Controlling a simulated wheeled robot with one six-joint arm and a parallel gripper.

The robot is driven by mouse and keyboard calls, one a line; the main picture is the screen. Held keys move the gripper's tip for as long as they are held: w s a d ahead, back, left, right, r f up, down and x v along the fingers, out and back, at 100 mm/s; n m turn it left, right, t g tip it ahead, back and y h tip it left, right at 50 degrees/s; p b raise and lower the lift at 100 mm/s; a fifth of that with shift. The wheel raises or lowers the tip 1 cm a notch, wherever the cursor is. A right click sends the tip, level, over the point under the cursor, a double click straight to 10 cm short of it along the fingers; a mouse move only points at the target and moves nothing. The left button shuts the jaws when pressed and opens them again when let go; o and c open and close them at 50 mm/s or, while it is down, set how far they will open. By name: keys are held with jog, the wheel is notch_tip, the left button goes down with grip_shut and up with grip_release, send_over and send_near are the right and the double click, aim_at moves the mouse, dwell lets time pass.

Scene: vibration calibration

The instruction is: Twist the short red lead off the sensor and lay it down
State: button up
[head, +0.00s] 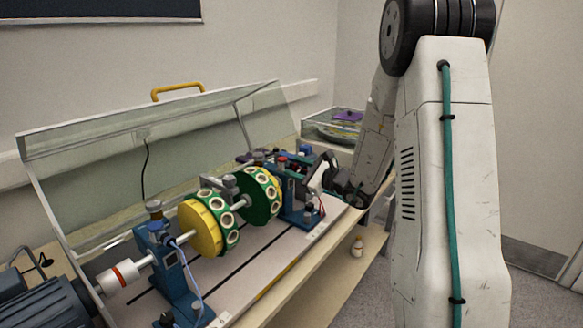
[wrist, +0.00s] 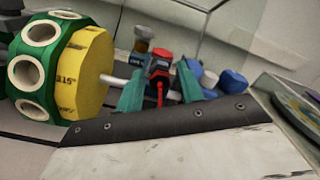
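My gripper (wrist: 160,88) shows in the wrist view with its two teal fingers apart. The red connector of the short lead (wrist: 159,66) appears between them and farther off, on top of the blue bearing block at the shaft's end. The red lead hangs down from it between the fingers. I see no contact between fingers and connector. The sensor under the connector is mostly hidden. In the head view my gripper (head: 336,183) is a dark shape at the right end of the rig, and a bit of red (head: 321,207) shows beside the right bearing block (head: 298,208).
Yellow and green discs (head: 207,228) sit on the shaft, left of my gripper. The clear guard (head: 90,165) stands open behind the rig. A blue motor (head: 45,305) is at the left. A small bottle (head: 357,246) stands on the lower shelf.

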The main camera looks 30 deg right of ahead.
grip_shut()
jog(key=n, duration=0.4)
jog(key=n, duration=0.4)
jog(key=n, duration=0.4)
dwell(0.4)
